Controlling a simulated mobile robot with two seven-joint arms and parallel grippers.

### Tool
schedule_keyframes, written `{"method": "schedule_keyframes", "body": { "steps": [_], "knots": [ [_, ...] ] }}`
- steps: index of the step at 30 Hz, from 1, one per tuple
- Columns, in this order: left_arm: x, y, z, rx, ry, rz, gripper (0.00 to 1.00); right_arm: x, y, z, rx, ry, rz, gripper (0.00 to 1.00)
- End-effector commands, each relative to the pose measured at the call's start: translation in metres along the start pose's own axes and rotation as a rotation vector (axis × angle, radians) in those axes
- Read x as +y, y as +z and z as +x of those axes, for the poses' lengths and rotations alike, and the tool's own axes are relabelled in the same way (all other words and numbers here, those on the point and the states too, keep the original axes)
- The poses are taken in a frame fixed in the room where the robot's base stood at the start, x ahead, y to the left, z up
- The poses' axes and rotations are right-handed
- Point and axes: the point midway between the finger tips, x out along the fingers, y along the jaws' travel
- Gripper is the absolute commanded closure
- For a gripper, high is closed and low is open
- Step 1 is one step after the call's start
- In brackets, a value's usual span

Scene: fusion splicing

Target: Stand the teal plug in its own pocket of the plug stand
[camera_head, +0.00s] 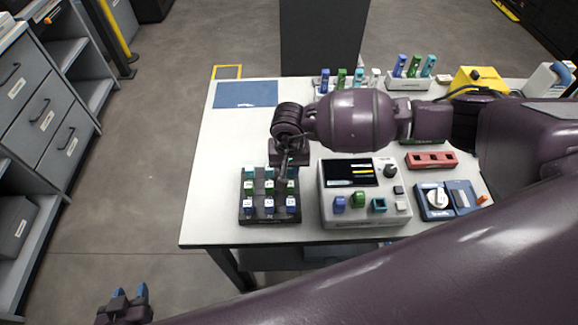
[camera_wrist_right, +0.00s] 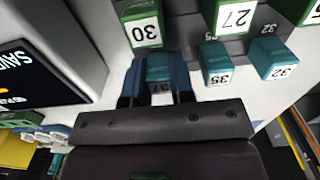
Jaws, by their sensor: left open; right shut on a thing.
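The dark plug stand (camera_head: 270,219) is on the white table at the left front. It holds rows of blue, green and teal plugs with white number labels. My right gripper (camera_head: 289,172) is over its back right corner, pointing down. My left gripper (camera_head: 130,298) is open and empty, off the table at the lower left.
A grey splicer with a screen (camera_head: 364,215) stands just right of the stand. A red slotted block (camera_head: 432,160) and a blue unit with a white dial (camera_head: 436,199) are further right. White racks of plugs (camera_head: 409,83) stand at the back. The table's left side is clear around a blue mat (camera_head: 246,94).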

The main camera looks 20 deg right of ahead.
Motion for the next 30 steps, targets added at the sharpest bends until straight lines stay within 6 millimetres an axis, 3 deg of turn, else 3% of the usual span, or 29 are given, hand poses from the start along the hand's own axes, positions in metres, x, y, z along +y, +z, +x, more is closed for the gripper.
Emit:
{"method": "schedule_keyframes", "body": {
  "steps": [15, 16, 21, 30],
  "knots": [
    [0.0005, 0.0049, 0.0017, -0.004, 0.0, 0.0, 0.57, 0.0002, 0.0001, 0.0017, -0.001, 0.0, 0.0, 0.94],
    [0.0005, 0.0049, 0.0017, -0.004, 0.0, 0.0, 0.57, 0.0002, 0.0001, 0.0017, 0.0, 0.0, 0.0, 0.74],
    [0.0005, 0.005, 0.0017, -0.004, 0.0, 0.0, 0.57, 0.0002, 0.0, 0.0017, 0.0, 0.0, 0.0, 0.48],
    [0.0004, 0.0046, 0.0014, -0.004, 0.0, 0.0, 0.57, 0.0003, 0.0, 0.0011, 0.0, 0.0, 0.0, 0.48]
  ]
}}
